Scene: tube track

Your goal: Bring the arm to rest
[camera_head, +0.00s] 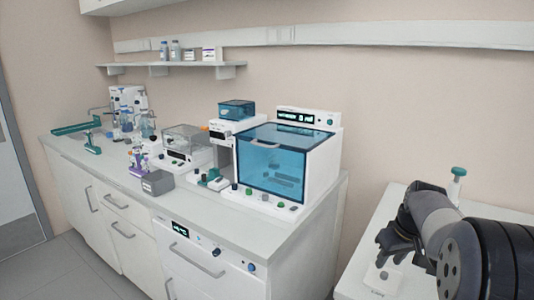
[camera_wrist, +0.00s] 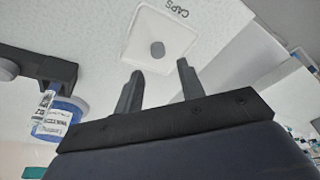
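My arm (camera_head: 450,225) reaches in from the right over the white side counter. My gripper (camera_head: 393,252) hangs above that counter, and its dark fingers also show in the wrist view (camera_wrist: 160,72). The two fingers are apart, with nothing seen held between them. Beyond the fingertips lies a white square tray (camera_wrist: 137,38) marked "CAPS", with a round grey cap (camera_wrist: 157,49) on it. The tray also shows below the gripper in the head view (camera_head: 378,286).
A labelled blue and white container (camera_wrist: 58,117) stands beside a black holder (camera_wrist: 40,68) at the wrist view's left. A green-topped item (camera_head: 457,182) stands behind my arm. The long bench (camera_head: 250,232) holds a blue-windowed machine (camera_head: 283,160). A floor gap separates bench and counter.

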